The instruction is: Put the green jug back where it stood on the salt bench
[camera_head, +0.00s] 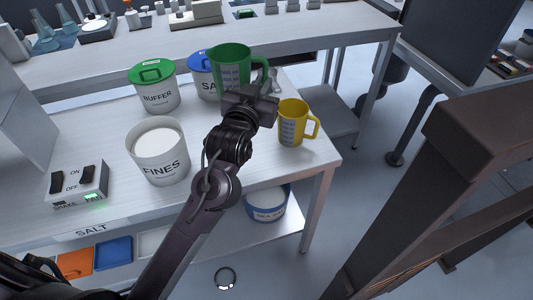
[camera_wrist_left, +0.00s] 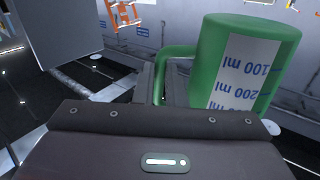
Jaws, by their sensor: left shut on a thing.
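The green jug (camera_head: 230,64) is upright in the head view, at the far side of the salt bench (camera_head: 95,140), overlapping part of the blue-lidded bucket (camera_head: 201,72). My left gripper (camera_head: 262,92) is shut on its handle, which shows in the left wrist view (camera_wrist_left: 176,51) beside the jug's body (camera_wrist_left: 208,60). The jug's base is hidden behind my gripper in the head view, so I cannot tell whether it touches the bench. My right gripper is not in view.
A yellow jug (camera_head: 292,125) stands near the bench's right edge, close to my left gripper. A green-lidded BUFFER bucket (camera_head: 156,96), an open FINES bucket (camera_head: 159,172) and a switch box (camera_head: 75,186) stand to the left. Another bench (camera_head: 310,35) is behind.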

